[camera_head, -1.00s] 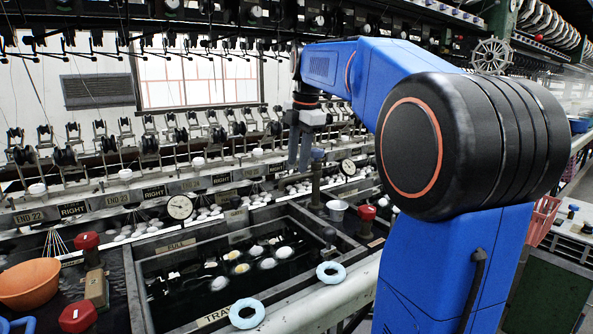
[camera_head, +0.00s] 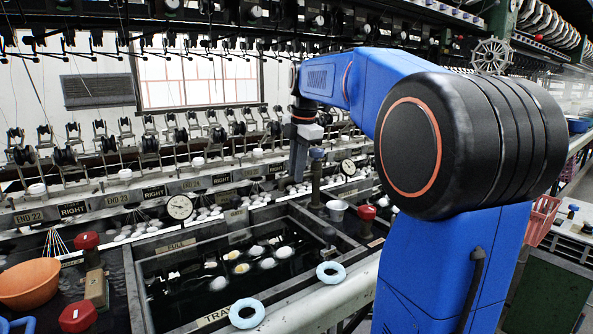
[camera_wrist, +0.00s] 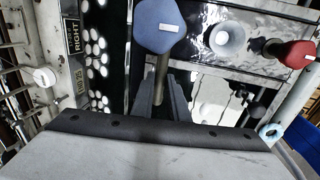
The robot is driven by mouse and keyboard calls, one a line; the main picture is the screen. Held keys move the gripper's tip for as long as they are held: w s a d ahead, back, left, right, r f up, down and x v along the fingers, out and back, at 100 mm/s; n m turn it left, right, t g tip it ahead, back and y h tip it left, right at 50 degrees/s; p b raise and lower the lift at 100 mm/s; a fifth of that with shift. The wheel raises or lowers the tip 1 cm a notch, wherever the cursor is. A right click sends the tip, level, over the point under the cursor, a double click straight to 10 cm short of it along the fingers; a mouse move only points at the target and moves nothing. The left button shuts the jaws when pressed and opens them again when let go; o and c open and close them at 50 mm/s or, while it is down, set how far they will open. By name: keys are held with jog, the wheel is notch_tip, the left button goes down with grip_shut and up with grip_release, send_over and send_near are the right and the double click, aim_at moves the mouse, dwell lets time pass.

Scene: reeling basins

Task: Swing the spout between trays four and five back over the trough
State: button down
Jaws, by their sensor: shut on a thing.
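The spout stands as a dark upright post with a blue-grey knob (camera_head: 317,153) on the divider right of the open basin; the knob is large in the wrist view (camera_wrist: 166,25). My gripper (camera_head: 297,178) points down beside the post. In the wrist view its two dark fingers (camera_wrist: 161,98) lie on either side of the stem below the knob, shut on it. The spout's outlet is not clear in either view. The trough (camera_head: 246,213), with several white cocoons, runs along the back of the basins. The tray number is only partly readable.
The open basin holds dark water with several floating cocoons (camera_head: 267,263). Red knobs (camera_head: 367,213) stand to the right and left. A pale cup (camera_head: 337,209) is right of the post. Light blue rings (camera_head: 330,273) lie on the front rim. A dial (camera_head: 180,207) stands behind.

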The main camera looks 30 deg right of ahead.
jog(key=shift+w, duration=0.1)
jog(key=w+d+m+g+h, duration=0.2)
jog(key=w+d+m, duration=0.4)
jog(key=m, duration=1.1)
jog(key=shift+w+d+m, duration=0.35)
jog(key=shift+w+m, duration=0.05)
jog(key=shift+w, duration=0.75)
jog(key=c, duration=1.7)
grip_release()
jog(key=shift+r, duration=0.1)
jog(key=r, duration=0.4)
jog(key=a+r, duration=0.1)
jog(key=r, duration=0.2)
jog(key=a+r, duration=0.1)
jog(key=r, duration=0.3)
jog(key=shift+a+r, duration=0.15)
jog(key=shift+r, duration=0.15)
